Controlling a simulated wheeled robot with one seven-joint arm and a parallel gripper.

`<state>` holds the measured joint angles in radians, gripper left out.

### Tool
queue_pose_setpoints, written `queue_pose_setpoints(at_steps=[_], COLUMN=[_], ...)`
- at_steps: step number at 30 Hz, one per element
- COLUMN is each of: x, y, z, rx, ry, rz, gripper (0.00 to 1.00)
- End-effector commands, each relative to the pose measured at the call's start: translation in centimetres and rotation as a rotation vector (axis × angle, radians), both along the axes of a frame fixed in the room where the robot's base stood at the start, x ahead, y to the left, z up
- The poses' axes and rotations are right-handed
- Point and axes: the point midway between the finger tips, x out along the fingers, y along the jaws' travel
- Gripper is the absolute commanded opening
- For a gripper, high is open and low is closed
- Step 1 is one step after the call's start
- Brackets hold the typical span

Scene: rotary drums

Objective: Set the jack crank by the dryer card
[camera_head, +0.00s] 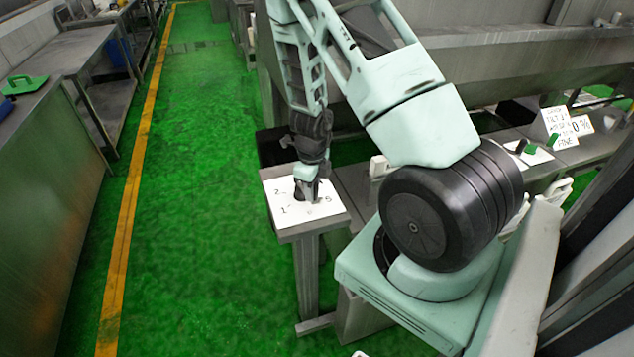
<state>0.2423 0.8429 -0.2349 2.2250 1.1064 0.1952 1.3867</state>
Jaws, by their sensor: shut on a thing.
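A pedestal with a white dial plate (325,213) stands below my arm; the marks "1", "2" and what looks like "5" show on the plate. My gripper (308,190) points down over the middle of the plate and is shut on the jack crank (299,193). Little of the crank shows, a dark part beside the fingers; the rest is hidden, so I cannot tell its exact setting. A white card (561,125) stands on the ledge at the right; I read "TILT" and "FINE", and the other words and figures are too small to be sure of.
A second small white plate (530,153) with green handles lies near the card. A long grey metal trough (480,60) runs behind my arm. Metal benches (65,55) line the left, with a green object (24,84) on one. The green floor (200,160) left of the pedestal is clear.

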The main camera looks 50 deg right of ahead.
Motion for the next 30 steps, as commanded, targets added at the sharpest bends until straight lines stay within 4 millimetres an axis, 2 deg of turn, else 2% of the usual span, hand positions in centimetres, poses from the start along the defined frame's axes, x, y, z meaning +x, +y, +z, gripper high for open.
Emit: queue_pose_setpoints(at_steps=[10, 27, 28, 30], x=[0.62, 0.8, 0.81, 0.78], y=[0.87, 1.02, 1.03, 1.03], z=[0.21, 0.13, 0.13, 0.12], rx=[-0.001, -0.001, -0.001, -0.001], ry=[-0.003, -0.005, -0.005, -0.005], rz=[-0.149, -0.178, -0.178, -0.178], gripper=[0.0, 0.0, 0.3, 0.46])
